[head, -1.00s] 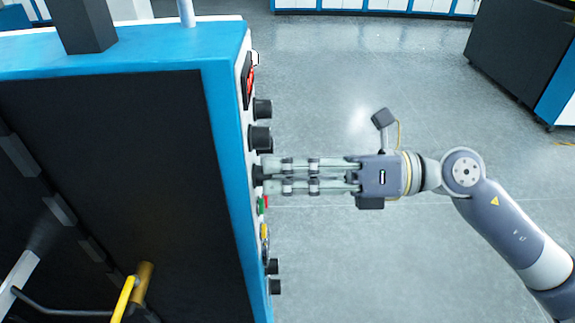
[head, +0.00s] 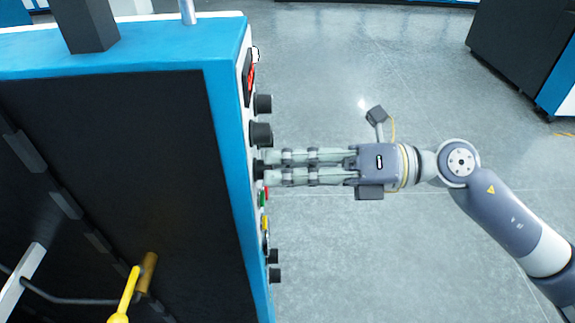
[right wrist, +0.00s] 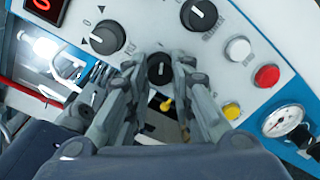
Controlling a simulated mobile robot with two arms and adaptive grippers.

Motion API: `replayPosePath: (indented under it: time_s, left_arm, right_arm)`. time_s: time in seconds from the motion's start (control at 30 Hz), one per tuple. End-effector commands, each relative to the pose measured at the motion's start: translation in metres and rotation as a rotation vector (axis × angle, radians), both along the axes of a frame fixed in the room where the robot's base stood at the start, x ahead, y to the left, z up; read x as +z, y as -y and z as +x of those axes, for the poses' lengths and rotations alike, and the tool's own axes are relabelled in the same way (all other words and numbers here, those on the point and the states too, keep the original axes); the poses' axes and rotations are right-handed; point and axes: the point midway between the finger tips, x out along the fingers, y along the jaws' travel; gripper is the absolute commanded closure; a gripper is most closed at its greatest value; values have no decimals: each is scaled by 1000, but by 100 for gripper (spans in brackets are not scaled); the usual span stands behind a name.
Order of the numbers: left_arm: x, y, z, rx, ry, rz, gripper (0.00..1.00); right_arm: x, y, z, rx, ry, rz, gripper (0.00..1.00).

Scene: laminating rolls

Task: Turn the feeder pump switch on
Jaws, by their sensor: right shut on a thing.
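The control panel (right wrist: 262,48) is on the side of the blue and black machine. A black rotary switch knob (right wrist: 159,69) sits between the fingertips of my right gripper (right wrist: 153,75) in the right wrist view. In the head view my right gripper (head: 266,167) reaches in from the right, level, with its fingertips at the panel. It is shut on this knob, whose label I cannot read. The fingers hide part of the knob and panel around it. My left gripper is not in view.
Two larger black knobs (right wrist: 107,37) (right wrist: 199,15) are close by. White (right wrist: 238,49), red (right wrist: 267,75) and yellow (right wrist: 232,111) buttons and a gauge (right wrist: 284,121) are on the panel's right. A red digital display (right wrist: 44,6) is upper left. Open floor (head: 400,240) lies right of the machine.

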Motion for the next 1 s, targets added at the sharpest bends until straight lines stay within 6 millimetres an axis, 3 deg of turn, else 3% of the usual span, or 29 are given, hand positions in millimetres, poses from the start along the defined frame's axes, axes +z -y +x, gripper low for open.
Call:
replayPosePath:
  time_s: [0.03,0.1,0.63,0.77,1.0]
  left_arm:
    - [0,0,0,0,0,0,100]
    - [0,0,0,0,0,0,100]
    - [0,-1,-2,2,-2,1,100]
    - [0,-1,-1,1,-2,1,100]
    - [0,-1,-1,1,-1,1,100]
  right_arm:
    - [1,0,0,-2,-1,3,71]
    - [1,0,0,-1,-1,2,56]
    - [0,5,1,-2,-2,1,56]
    - [0,24,1,-6,-4,-2,56]
    - [2,75,-1,-6,-5,-3,56]
